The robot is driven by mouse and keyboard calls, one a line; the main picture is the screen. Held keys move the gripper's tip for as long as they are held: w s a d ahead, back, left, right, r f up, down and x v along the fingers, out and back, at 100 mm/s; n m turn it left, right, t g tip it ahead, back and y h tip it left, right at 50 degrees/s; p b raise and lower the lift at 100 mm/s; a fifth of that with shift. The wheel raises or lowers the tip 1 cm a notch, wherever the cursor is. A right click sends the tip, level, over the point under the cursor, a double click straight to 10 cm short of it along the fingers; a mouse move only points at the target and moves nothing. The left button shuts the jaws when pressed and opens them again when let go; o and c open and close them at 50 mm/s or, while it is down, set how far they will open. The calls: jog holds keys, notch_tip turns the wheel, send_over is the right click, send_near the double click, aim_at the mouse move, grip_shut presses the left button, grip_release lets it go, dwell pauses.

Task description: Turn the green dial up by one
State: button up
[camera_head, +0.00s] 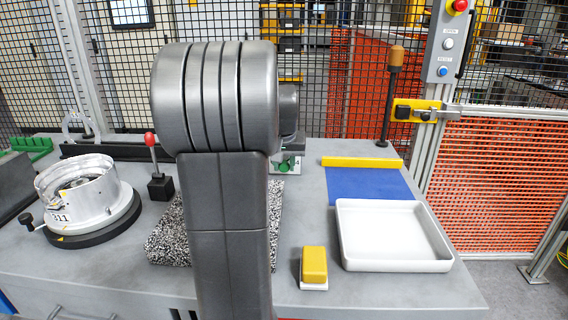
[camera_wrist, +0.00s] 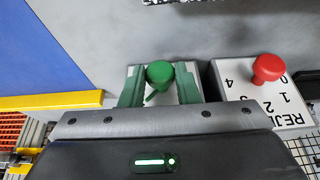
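The green dial (camera_wrist: 159,72) sits on a pale plate in the wrist view, with a small green pointer below its round knob. My gripper (camera_wrist: 160,88) has its two green fingers on either side of the dial, with gaps between them and the knob. It is open and holds nothing. The scale around the green dial is mostly hidden by my gripper. In the head view my arm covers much of this area; a green part shows at the dial's box (camera_head: 297,172), beside a "4".
A red dial (camera_wrist: 269,68) with a numbered face stands close to the right in the wrist view.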

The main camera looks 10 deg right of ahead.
jog(key=shift+r+p, duration=0.1)
jog(key=shift+p, duration=0.25)
jog(key=shift+d+r+y+p, duration=0.1)
jog(key=shift+d+y+p, duration=0.1)
jog(key=shift+y+p, duration=0.35)
jog(key=shift+d+m+t+y+p, duration=0.15)
jog(key=shift+m+t+y+p, duration=0.15)
jog(key=shift+t+y+p, duration=0.35)
jog(key=y, duration=0.3)
jog(key=shift+s+d+f+m+t, duration=0.1)
jog(key=shift+d+f+m+t, duration=0.1)
jog(key=shift+f+m+t, duration=0.2)
jog(key=shift+d+t+y+b, duration=0.1)
jog(key=shift+t+y+b, duration=0.5)
jog(key=shift+y, duration=0.6)
jog(key=shift+m, duration=0.3)
jog(key=o, duration=0.9)
jog(key=shift+o, duration=0.2)
